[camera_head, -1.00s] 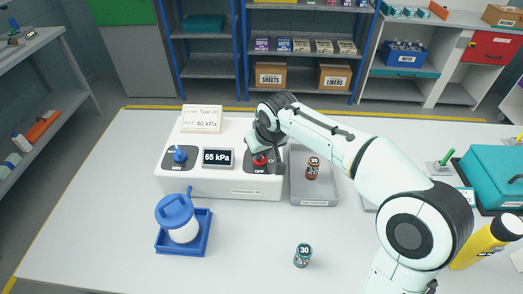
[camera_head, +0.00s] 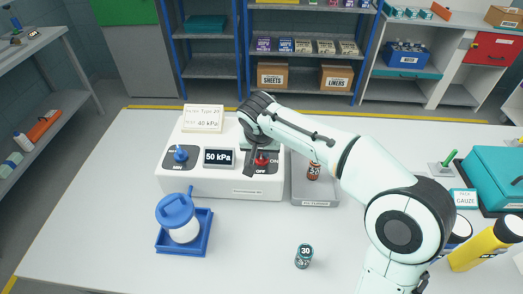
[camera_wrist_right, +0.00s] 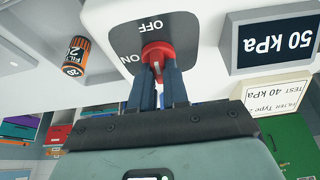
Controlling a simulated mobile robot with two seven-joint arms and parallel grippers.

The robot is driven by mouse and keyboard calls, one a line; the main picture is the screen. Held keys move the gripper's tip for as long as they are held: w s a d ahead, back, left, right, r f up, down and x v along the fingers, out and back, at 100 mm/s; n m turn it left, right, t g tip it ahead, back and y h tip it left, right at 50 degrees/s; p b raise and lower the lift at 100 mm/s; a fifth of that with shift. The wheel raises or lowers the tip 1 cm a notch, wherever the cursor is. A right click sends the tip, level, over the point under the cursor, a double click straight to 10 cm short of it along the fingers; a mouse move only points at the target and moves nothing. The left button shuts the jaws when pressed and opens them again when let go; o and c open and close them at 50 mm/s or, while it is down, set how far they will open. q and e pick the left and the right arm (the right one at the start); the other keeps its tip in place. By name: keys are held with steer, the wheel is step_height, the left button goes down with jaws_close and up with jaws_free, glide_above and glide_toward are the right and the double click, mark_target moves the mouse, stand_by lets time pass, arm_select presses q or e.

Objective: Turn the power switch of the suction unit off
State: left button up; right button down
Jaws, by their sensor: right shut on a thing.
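The white suction unit (camera_head: 215,186) stands on the table. Its power switch, a red knob (camera_head: 262,161) on a dark plate marked ON and OFF, is at its right end. My right gripper (camera_wrist_right: 158,78) is shut on the red knob (camera_wrist_right: 157,50), its fingers on either side. Gripper and arm partly cover the knob in the head view, and I cannot tell which mark it points to. The display (camera_head: 219,158) reads 50 kPa. A blue knob (camera_head: 180,154) is on the left. My left gripper is not in view.
A grey tray (camera_head: 315,192) with an orange filter (camera_head: 314,170) adjoins the unit's right side. A blue-lidded canister (camera_head: 177,213) sits in a blue holder in front. A small jar marked 30 (camera_head: 304,255) stands nearby.

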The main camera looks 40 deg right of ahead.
steer(key=c, duration=1.1)
jaws_free()
steer(key=p+v, duration=0.1)
steer(key=v, duration=1.2)
steer(key=shift+s+a+r+p, duration=0.1)
steer(key=shift+r+p, duration=0.1)
steer(key=shift+p, duration=0.15)
steer(key=shift+f, duration=0.1)
